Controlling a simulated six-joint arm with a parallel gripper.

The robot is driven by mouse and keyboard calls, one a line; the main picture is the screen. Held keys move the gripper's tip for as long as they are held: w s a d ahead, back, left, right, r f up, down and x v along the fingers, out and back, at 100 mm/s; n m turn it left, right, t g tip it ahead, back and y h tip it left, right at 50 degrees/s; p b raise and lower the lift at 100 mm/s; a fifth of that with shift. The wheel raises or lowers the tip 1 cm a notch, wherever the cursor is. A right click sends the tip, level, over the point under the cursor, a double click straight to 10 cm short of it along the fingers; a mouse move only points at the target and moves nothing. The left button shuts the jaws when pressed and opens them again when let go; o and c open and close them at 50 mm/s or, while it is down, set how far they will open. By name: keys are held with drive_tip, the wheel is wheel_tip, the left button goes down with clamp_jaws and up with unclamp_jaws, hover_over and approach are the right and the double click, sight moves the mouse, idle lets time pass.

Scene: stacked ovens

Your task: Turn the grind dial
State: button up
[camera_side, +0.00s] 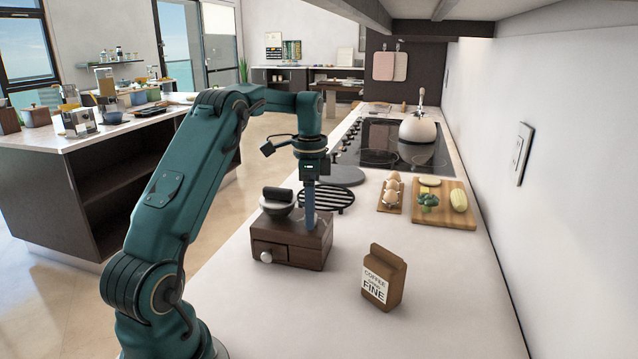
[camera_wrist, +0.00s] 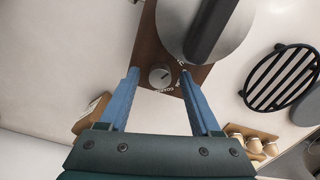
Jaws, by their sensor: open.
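The coffee grinder (camera_side: 290,245) is a dark wooden box with a drawer, a pale drawer knob and a metal bowl with a dark handle on top. It stands on the counter; its wooden top (camera_wrist: 149,47) shows in the wrist view. The grind dial (camera_wrist: 160,76) is a small round grey knob on that top, with small white lettering beside it, too small to read surely. My gripper (camera_wrist: 159,73) points down at the box top with its blue fingers apart, one on each side of the dial. A gap shows around the dial. In the side view, the gripper (camera_side: 310,222) hides the dial.
A brown coffee bag (camera_side: 398,283) labelled FINE stands right of the grinder. A black wire trivet (camera_side: 338,198), eggs in a holder (camera_side: 391,192) and a cutting board (camera_side: 455,208) with vegetables lie behind. The grinder's bowl (camera_wrist: 196,38) sits close to the dial.

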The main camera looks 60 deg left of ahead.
drive_tip(key=shift+m, duration=0.3)
wheel_tip(320, 180, up, 5)
drive_tip(key=shift+r, duration=0.1)
drive_tip(key=s+d+r+n+t+y, duration=0.1)
drive_tip(key=s+d+r+n, duration=0.15)
drive_tip(key=d, duration=0.45)
drive_tip(key=s+d+r+n+t, duration=0.1)
drive_tip(key=d+r+t, duration=0.15)
drive_tip(key=d, duration=0.45)
drive_tip(key=s+d+f+n+t+h, duration=0.1)
drive_tip(key=s+d+f+n+t, duration=0.1)
drive_tip(key=s+d, duration=0.7)
drive_tip(key=shift+s+d+f+n, duration=0.2)
drive_tip(key=shift+s+f+n, duration=0.35)
drive_tip(key=shift+s+f, duration=0.6)
idle(0.8)
